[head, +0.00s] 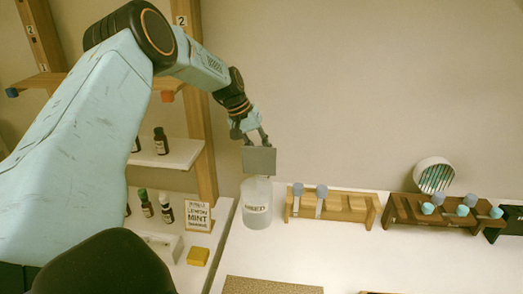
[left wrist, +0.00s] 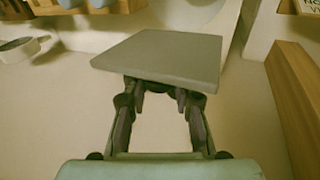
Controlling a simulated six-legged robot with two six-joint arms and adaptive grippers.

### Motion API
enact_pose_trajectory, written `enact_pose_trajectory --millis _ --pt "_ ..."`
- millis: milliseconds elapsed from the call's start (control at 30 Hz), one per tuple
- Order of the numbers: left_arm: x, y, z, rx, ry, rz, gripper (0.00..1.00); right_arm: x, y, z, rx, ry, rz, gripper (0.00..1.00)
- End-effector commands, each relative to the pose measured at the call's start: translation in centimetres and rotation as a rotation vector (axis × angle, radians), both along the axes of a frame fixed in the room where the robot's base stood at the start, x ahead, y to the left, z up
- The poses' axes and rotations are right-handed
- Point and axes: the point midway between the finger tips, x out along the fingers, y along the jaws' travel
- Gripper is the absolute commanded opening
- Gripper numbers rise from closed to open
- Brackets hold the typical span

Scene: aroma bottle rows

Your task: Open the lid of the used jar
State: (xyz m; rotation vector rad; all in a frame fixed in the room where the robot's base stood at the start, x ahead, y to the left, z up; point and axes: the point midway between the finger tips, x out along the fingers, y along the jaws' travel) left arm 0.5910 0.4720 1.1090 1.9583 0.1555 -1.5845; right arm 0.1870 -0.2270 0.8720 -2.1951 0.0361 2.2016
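The used jar (head: 257,217) is a pale translucent round jar with a "USED" label, upright near the left end of the white counter. A flat grey square plate (head: 259,160), seemingly its lid, is at my left gripper (head: 256,138) just above the jar in the head view. In the left wrist view the plate (left wrist: 165,57) lies across the ends of the left gripper's fingers (left wrist: 160,95) and hides the tips. The fingers seem closed on it. I cannot tell the exact gap between plate and jar rim. My right gripper is not in view.
Right of the jar stands a light wooden rack (head: 345,208) with two blue-topped droppers. A darker rack (head: 440,214) with several blue-topped pieces is farther right, before a round striped object (head: 434,176). Left are shelves with dark bottles (head: 161,141), a mint sign (head: 198,215) and a yellow block (head: 198,256).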

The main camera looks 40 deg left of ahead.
Motion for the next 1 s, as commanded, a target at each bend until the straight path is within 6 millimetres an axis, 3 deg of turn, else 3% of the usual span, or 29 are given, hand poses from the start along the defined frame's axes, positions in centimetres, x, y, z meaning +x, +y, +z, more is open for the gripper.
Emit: enact_pose_trajectory --millis 267,567,767,1000 --pt "0.1 0.0 0.1 -0.001 0.0 0.0 0.47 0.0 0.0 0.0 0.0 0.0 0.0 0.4" --pt "0.2 0.1 0.2 -0.002 0.001 0.0 0.47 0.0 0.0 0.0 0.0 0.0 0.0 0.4" --pt "-0.4 0.8 2.5 -0.002 -0.004 0.002 0.47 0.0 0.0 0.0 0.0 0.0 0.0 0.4" --pt "-1.9 2.2 7.1 -0.002 -0.005 0.002 0.47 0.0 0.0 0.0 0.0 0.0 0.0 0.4"
